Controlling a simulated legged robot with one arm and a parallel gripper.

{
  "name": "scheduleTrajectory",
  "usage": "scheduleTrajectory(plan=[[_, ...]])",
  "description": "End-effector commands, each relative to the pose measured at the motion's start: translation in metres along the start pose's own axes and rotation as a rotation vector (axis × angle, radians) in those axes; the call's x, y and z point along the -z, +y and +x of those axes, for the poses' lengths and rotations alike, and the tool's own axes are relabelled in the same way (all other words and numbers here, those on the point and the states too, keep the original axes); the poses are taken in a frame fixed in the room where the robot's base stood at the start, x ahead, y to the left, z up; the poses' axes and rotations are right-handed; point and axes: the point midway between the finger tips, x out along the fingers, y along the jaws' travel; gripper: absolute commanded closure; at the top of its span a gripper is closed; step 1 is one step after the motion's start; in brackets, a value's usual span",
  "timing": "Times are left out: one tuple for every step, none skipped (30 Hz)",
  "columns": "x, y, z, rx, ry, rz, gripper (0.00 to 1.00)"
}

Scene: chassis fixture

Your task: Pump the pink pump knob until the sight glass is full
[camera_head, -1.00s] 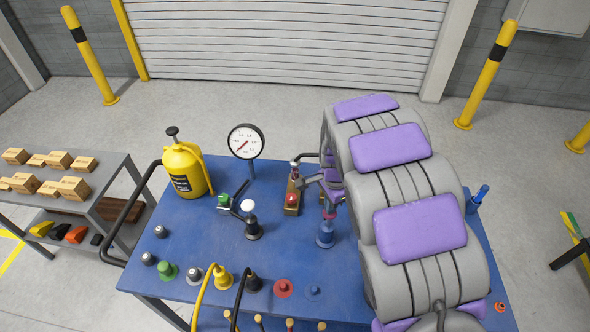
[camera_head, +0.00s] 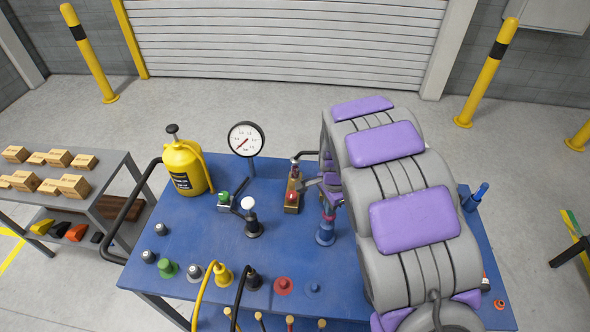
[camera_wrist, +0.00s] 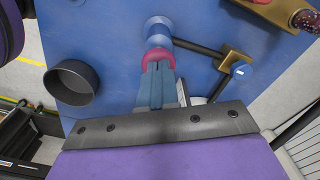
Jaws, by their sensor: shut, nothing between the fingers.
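The pink pump knob (camera_wrist: 158,57) is a ring-like cap on a blue post rising from the blue bench. In the head view the knob (camera_head: 328,216) stands just left of my large grey and purple arm. My gripper (camera_wrist: 153,72) shows as teal fingers, shut and empty. Its tips overlap the knob's near edge in the wrist view; whether they touch it I cannot tell. A dark pipe runs from the post to a brass block (camera_wrist: 236,72) with a round blue face. I cannot tell for sure whether that face is the sight glass, nor its level.
A pressure gauge (camera_head: 246,139) and a yellow can (camera_head: 185,168) stand behind and left on the bench. A white-topped lever (camera_head: 249,204) and hose fittings (camera_head: 223,275) are left of the pump. A dark cup (camera_wrist: 71,82) is beside my gripper in the wrist view.

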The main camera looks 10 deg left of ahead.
Motion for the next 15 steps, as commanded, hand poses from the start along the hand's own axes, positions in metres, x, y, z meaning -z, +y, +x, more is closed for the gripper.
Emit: scheduleTrajectory(plan=[[0.0, 0.001, 0.006, -0.004, -0.002, 0.0, 1.0], [0.0, 0.001, 0.009, -0.005, -0.002, 0.0, 1.0], [-0.001, 0.001, 0.012, -0.006, -0.002, 0.0, 1.0], [-0.001, 0.001, 0.015, -0.006, -0.003, 0.0, 1.0], [-0.001, 0.002, 0.017, -0.007, -0.003, 0.0, 1.0], [-0.001, 0.002, 0.021, -0.008, -0.004, 0.0, 1.0], [-0.001, 0.002, 0.023, -0.008, -0.004, 0.0, 1.0], [-0.001, 0.001, 0.022, -0.007, -0.003, 0.0, 1.0], [-0.001, 0.001, 0.021, -0.006, -0.003, 0.0, 1.0], [-0.001, 0.001, 0.02, -0.006, -0.003, 0.0, 1.0], [-0.001, 0.001, 0.019, -0.005, -0.002, 0.0, 1.0], [-0.001, 0.001, 0.017, -0.005, -0.002, 0.0, 1.0], [-0.001, 0.001, 0.014, -0.004, -0.002, 0.0, 1.0], [0.0, 0.001, 0.012, -0.004, -0.001, 0.0, 1.0], [0.0, 0.0, 0.008, -0.003, -0.001, 0.0, 1.0]])
